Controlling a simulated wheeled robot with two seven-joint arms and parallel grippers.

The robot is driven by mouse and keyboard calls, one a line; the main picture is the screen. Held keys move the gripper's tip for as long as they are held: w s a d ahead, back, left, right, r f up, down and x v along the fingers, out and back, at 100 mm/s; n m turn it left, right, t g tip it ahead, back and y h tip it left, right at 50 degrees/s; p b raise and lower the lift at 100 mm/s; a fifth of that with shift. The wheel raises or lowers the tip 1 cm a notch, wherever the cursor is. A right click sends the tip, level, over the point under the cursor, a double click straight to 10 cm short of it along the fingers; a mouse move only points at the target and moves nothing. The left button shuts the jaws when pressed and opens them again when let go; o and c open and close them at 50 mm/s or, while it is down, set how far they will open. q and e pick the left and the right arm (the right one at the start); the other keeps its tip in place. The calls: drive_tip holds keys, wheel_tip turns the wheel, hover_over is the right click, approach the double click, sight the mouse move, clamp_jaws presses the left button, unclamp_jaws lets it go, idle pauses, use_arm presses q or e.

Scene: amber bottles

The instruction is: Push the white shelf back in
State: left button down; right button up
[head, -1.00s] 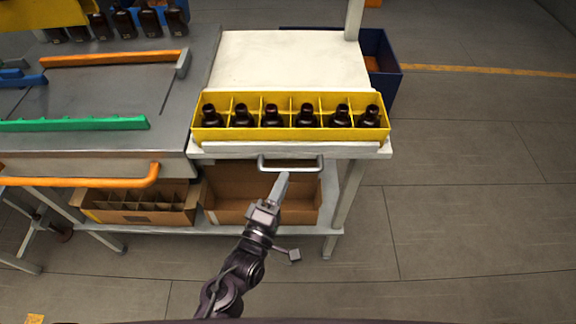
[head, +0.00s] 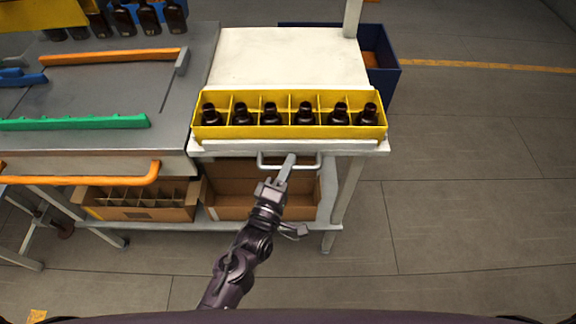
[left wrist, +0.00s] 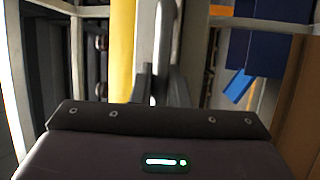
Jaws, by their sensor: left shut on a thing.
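The white shelf (head: 290,58) is a flat board right of the grey bench, with a grey bar handle (head: 267,166) below its front edge. A yellow crate (head: 290,133) with several dark bottles stands along its front. In the left wrist view the handle bar (left wrist: 165,25) runs up between the fingers, beside the yellow crate (left wrist: 121,45). My right gripper is not in view.
Cardboard boxes (head: 262,212) sit on the lower shelf beneath. A white post (head: 353,18) and a blue bin (head: 386,78) stand behind at the right. The grey bench (head: 100,85) with an orange handle (head: 80,180) lies left. The floor at the right is clear.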

use_arm(q)
drive_tip(key=w+b, duration=0.1)
drive_tip(key=w, duration=0.2)
drive_tip(key=shift+w+f, duration=0.1)
drive_tip(key=shift+w, duration=0.15)
drive_tip(key=c, duration=1.4)
unclamp_jaws()
drive_tip(key=shift+s, duration=0.15)
drive_tip(key=b+v, duration=0.2)
drive_tip(key=v, duration=0.6)
